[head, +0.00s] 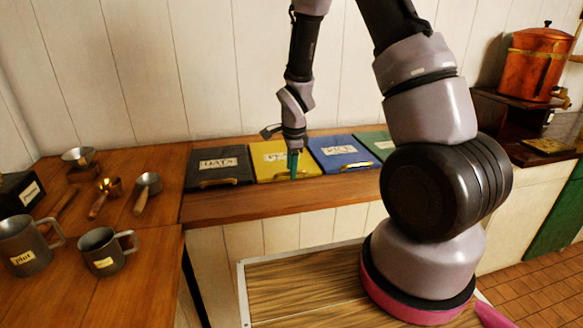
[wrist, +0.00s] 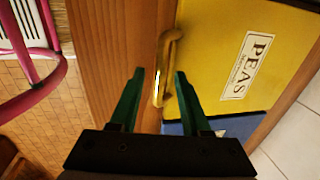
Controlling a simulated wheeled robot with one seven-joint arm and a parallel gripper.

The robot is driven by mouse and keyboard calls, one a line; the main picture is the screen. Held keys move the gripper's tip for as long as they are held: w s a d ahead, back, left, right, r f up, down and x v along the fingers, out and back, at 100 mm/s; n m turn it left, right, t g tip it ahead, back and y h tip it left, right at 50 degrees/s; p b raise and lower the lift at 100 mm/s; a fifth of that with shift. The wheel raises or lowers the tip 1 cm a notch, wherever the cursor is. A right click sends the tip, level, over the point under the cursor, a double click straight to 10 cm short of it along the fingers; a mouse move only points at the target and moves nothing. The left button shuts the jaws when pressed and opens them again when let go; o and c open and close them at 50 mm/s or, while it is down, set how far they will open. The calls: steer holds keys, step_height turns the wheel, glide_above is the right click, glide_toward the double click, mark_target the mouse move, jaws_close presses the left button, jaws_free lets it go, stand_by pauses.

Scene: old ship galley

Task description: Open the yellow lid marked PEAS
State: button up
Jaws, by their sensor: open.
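The yellow lid (head: 270,160) marked PEAS lies closed in the counter, between a black lid and a blue lid. In the wrist view the yellow lid (wrist: 215,50) shows its PEAS label and a brass handle (wrist: 168,65) along its front edge. My gripper (wrist: 158,85) is open, with its green fingers on either side of the handle's near end in the picture. I cannot tell whether they touch it. In the head view my gripper (head: 293,165) is over the front right part of the yellow lid and hides part of its label and handle.
A black lid (head: 218,165) is to the left; a blue lid (head: 341,151) and a green lid (head: 376,144) are to the right. Metal mugs (head: 105,252) and small scoops stand on the left counter. A copper urn (head: 535,65) stands far right. The wooden front ledge (head: 240,208) is clear.

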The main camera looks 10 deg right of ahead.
jaws_close()
stand_by(1.4)
